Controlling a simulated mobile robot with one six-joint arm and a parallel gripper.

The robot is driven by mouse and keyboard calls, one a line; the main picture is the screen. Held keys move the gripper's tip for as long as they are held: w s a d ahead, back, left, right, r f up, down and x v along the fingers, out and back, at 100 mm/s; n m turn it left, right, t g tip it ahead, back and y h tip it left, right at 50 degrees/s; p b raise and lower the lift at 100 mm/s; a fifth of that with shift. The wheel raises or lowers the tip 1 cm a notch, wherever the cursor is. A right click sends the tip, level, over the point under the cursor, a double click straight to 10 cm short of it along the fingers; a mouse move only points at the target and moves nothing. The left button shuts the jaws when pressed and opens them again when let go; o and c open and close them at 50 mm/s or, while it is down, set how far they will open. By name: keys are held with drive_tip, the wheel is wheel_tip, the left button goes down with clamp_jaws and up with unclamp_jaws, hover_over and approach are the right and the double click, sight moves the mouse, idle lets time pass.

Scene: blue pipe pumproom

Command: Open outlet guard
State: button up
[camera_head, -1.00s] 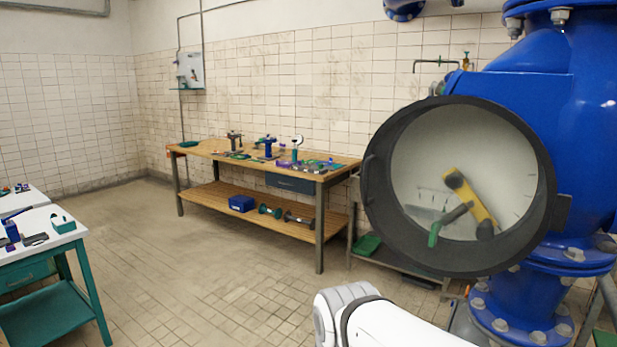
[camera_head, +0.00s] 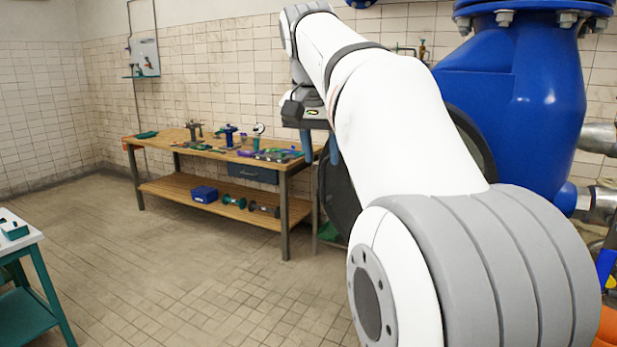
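The outlet guard (camera_head: 336,197) is a round, dark-rimmed cover on the side of the large blue pipe body (camera_head: 535,95). My white arm crosses in front of it, so only its dark left edge and a strip of its upper right rim show. Its window and most of its face are hidden. My gripper (camera_head: 321,148) points down at the guard's upper left edge in the picture. Its two bluish fingers are apart, with nothing seen between them. I cannot tell whether a finger touches the rim.
A wooden workbench (camera_head: 185,143) with tools stands along the tiled wall behind. A white-topped table with teal legs (camera_head: 38,290) is at the lower left. The tiled floor (camera_head: 170,270) between them is clear. Metal pipe fittings (camera_head: 598,200) stick out at the right.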

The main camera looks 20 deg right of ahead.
sight(323, 175)
drive_tip(key=x, duration=0.7)
drive_tip(key=shift+f, duration=0.15)
clamp_jaws()
idle(0.4)
